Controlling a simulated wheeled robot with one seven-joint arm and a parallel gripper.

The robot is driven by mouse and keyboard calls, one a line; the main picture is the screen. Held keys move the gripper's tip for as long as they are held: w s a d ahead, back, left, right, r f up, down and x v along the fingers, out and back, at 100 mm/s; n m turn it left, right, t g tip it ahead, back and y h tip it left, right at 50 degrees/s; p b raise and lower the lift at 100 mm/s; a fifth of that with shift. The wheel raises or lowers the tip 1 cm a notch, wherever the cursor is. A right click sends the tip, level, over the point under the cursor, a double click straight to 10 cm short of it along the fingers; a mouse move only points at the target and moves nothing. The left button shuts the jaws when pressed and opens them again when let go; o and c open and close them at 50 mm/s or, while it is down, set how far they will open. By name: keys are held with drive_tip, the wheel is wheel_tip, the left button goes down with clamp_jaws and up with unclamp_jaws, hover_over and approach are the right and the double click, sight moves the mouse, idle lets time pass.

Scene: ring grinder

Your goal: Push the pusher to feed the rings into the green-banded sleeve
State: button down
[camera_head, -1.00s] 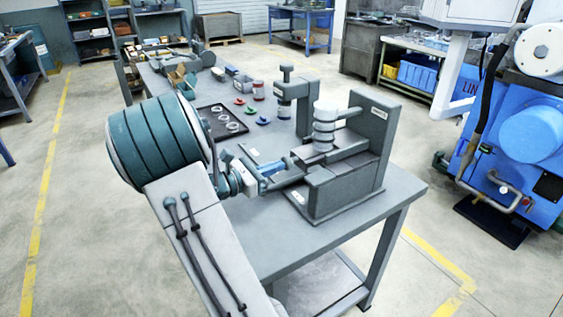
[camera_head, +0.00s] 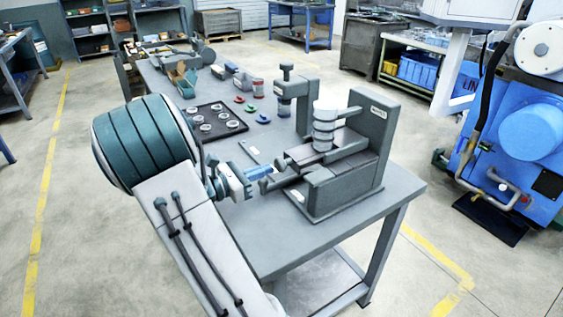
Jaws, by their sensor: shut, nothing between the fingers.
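The grey ring fixture (camera_head: 345,185) stands on the bench, with a tall upright plate at its right. A pale stack of rings (camera_head: 324,125) stands upright on it. The grey bar that looks like the pusher (camera_head: 297,158) lies in the fixture's channel, its left end toward my gripper. My gripper (camera_head: 268,178) is shut and empty, low above the bench just left of the fixture. I cannot tell whether it touches the pusher. I cannot make out a green band on any sleeve, or rings inside one.
A dark tray (camera_head: 210,122) with several round pieces lies behind my arm. A grey press (camera_head: 285,90) stands behind the fixture. The bench's front right corner is clear.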

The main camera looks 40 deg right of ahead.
drive_tip(key=shift+p+v, duration=0.45)
drive_tip(key=shift+v, duration=1.35)
